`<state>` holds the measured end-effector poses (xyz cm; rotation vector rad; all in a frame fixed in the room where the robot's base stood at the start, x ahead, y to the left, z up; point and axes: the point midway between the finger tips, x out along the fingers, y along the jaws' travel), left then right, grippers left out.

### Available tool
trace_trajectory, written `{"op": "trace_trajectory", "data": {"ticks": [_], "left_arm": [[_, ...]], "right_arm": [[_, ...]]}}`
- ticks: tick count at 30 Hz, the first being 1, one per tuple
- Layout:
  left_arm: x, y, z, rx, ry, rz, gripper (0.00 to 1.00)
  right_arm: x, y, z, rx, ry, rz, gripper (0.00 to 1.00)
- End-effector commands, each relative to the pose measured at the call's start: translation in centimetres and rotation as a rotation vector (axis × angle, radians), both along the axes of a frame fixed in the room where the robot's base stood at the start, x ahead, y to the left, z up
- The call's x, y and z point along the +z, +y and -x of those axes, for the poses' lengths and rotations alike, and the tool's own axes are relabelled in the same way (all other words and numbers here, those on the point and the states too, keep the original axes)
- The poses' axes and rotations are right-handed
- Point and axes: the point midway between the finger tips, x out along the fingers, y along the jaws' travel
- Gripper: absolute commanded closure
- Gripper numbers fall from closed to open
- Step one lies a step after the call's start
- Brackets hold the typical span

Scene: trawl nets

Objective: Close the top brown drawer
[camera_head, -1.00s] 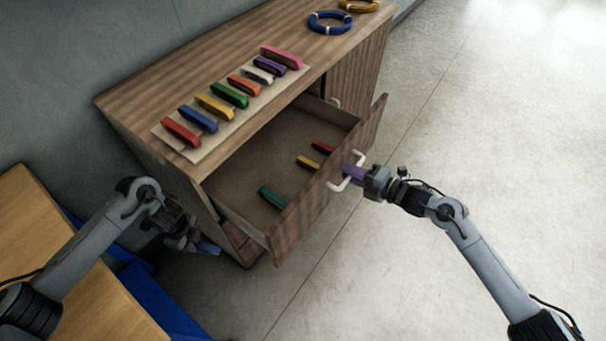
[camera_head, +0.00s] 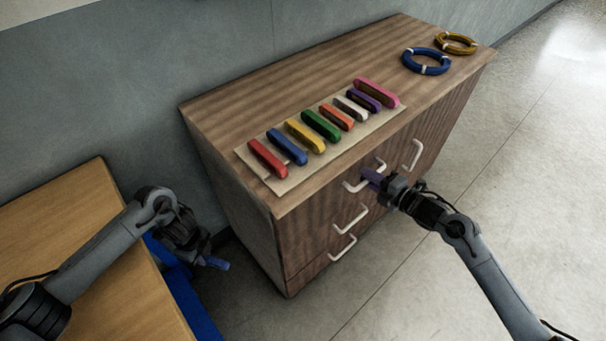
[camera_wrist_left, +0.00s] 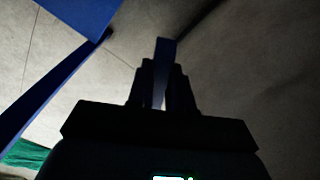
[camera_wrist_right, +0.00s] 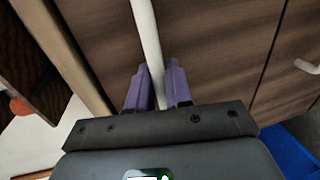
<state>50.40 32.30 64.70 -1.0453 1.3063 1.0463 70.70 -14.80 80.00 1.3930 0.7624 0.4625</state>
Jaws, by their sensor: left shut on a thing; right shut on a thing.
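The top brown drawer (camera_head: 320,206) sits in the wooden cabinet (camera_head: 232,195), its front looking flush with the cabinet face. Its interior is hidden. Its white handle (camera_head: 351,187) is held by my right gripper (camera_head: 371,178), shut around the bar. In the right wrist view the white handle (camera_wrist_right: 147,40) runs between the purple finger pads (camera_wrist_right: 157,88). My left gripper (camera_head: 208,260) hangs left of the cabinet, apart from it. It is shut on a slim blue piece (camera_wrist_left: 165,55) that sticks out past its dark fingers.
Several coloured bars lie on a pale board (camera_head: 285,185) on the cabinet top, beside a blue ring (camera_head: 427,70) and a yellow ring (camera_head: 456,43). Lower handles (camera_head: 350,218) stick out below. A wooden table (camera_head: 60,220) stands left. The floor (camera_head: 530,190) at right is clear.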

Motion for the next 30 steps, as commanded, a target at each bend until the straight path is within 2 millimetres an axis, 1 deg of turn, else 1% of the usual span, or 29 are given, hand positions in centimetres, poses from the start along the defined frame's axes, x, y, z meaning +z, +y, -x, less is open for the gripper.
{"op": "trace_trajectory", "data": {"ticks": [4,16,17,19,20,30], "left_arm": [[-0.01,-0.02,-0.03,0.000,-0.001,0.000,1.00],[-0.02,0.00,-0.03,0.000,-0.001,0.000,1.00],[-0.03,0.00,-0.03,0.000,-0.001,0.000,1.00],[-0.02,0.00,-0.03,0.000,-0.001,0.000,1.00],[-0.02,0.00,-0.03,0.000,-0.001,0.000,1.00],[-0.01,0.01,-0.02,0.000,-0.001,0.000,1.00]], "right_arm": [[-0.10,-0.55,-0.34,-0.016,0.002,0.001,1.00],[-0.18,-0.61,-0.42,-0.021,0.003,0.002,1.00],[-0.19,-0.61,-0.42,-0.021,0.003,0.002,0.78],[-0.18,-0.60,-0.41,-0.020,0.003,0.001,0.67],[-0.17,-0.59,-0.40,-0.020,0.003,0.001,0.65],[-0.05,-0.59,-0.39,-0.018,0.001,0.001,0.65]]}}
